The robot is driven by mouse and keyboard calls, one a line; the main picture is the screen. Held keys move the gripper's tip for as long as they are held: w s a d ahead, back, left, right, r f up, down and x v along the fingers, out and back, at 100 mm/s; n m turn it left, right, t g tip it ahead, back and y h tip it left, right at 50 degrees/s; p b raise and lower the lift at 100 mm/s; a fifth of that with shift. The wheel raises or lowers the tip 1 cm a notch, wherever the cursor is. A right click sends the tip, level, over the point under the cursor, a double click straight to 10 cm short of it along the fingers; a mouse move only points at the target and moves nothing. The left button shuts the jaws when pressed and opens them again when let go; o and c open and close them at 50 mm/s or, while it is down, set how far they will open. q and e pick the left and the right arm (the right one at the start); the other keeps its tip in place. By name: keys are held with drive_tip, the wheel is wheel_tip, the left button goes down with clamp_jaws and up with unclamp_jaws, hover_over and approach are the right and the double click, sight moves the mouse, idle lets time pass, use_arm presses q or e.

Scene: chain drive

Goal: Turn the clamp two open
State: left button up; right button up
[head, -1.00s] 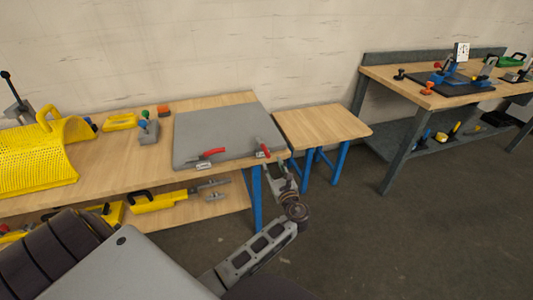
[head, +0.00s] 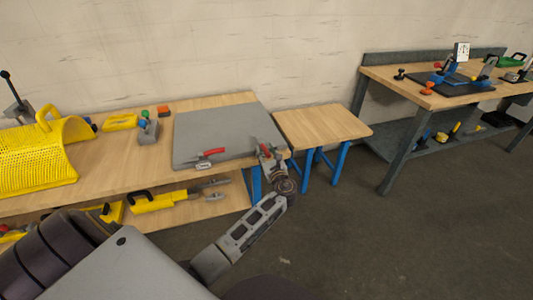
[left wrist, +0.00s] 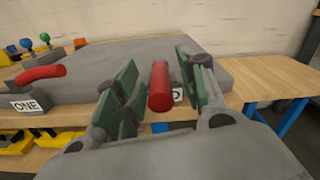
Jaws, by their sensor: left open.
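Clamp two's red handle (left wrist: 160,87) points toward the camera in the left wrist view, between the two green-padded fingers of my left gripper (left wrist: 160,92). A label behind it is mostly hidden, with only its last letter showing. The fingers stand apart on both sides of the handle, with gaps. In the head view my left gripper (head: 267,153) is at the right front corner of the grey plate (head: 225,128) and covers clamp two. Clamp one's red handle (head: 211,152) lies sideways at the plate's front edge, beside its label "ONE" (left wrist: 27,106). My right gripper is not in view.
The wooden bench (head: 110,168) holds a yellow perforated guard (head: 38,160) and small coloured knobs at left. A lower wooden table (head: 322,125) stands right of the bench. Another workbench (head: 425,93) is farther right. The floor between is clear.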

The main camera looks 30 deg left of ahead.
use_arm(q)
clamp_jaws()
